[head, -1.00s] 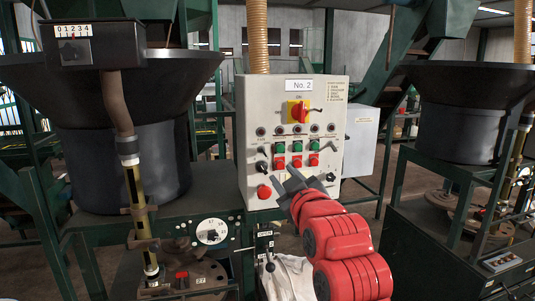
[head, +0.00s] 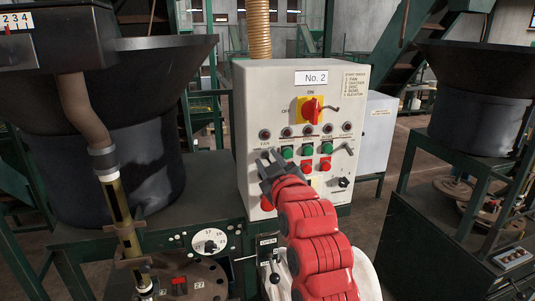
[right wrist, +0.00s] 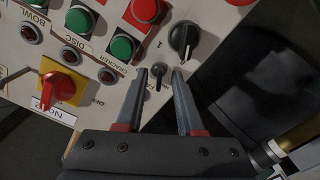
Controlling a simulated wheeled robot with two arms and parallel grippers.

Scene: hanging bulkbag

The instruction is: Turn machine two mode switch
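The pale control panel of machine two (head: 331,78), labelled No. 2, stands in the middle of the head view. My right gripper (head: 267,160) is in front of its left side and hides part of it. In the right wrist view, where the panel appears upside down, the fingers (right wrist: 160,73) are open. A small black lever switch (right wrist: 158,78) shows between the fingertips, and a black rotary knob (right wrist: 184,40) sits just beyond the right fingertip. I cannot tell whether the fingers touch either, nor read a mode label. Another black knob (head: 344,183) is at the panel's lower right. My left gripper is not in view.
A red main switch on a yellow plate (head: 304,101) is high on the panel. A dark hopper (head: 120,170) stands left, another (head: 470,110) right. A lever (head: 274,278) is below.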

